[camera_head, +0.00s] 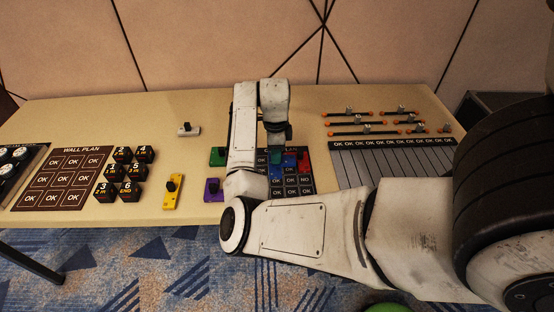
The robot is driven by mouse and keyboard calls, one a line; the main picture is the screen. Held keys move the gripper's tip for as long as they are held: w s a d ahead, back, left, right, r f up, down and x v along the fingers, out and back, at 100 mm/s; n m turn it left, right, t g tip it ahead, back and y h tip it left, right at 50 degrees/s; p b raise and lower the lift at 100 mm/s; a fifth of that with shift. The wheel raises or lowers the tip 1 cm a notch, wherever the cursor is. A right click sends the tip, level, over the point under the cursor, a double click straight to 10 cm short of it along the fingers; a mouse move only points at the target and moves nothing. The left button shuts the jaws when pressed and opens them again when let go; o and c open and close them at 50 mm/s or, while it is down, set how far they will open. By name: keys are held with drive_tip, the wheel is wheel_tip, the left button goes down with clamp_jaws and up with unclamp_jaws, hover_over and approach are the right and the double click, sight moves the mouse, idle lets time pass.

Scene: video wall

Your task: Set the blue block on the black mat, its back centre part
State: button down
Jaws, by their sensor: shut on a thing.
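The blue block (289,163) shows below and just right of my gripper (276,150), over the back part of the black mat (307,186). My gripper points down and is shut on the blue block; its fingertips are small and partly hidden. I cannot tell whether the block touches the mat. A red block (303,163) is close to the right of the blue one, at the mat's right back. A teal patch shows by the fingertips. My arm hides the mat's left side.
Green (217,157), purple (212,190), yellow (173,192) and white (187,130) knobbed blocks stand left of my arm. A grey slotted board (390,160) and orange-ended bars (358,122) lie right. A wall plan board (64,180) and black cubes (122,172) lie left.

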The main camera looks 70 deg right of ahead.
drive_tip(key=shift+d+f, duration=0.75)
drive_tip(key=shift+f, duration=1.7)
drive_tip(key=shift+f, duration=0.2)
drive_tip(key=c, duration=0.9)
unclamp_jaws()
drive_tip(key=shift+r, duration=0.1)
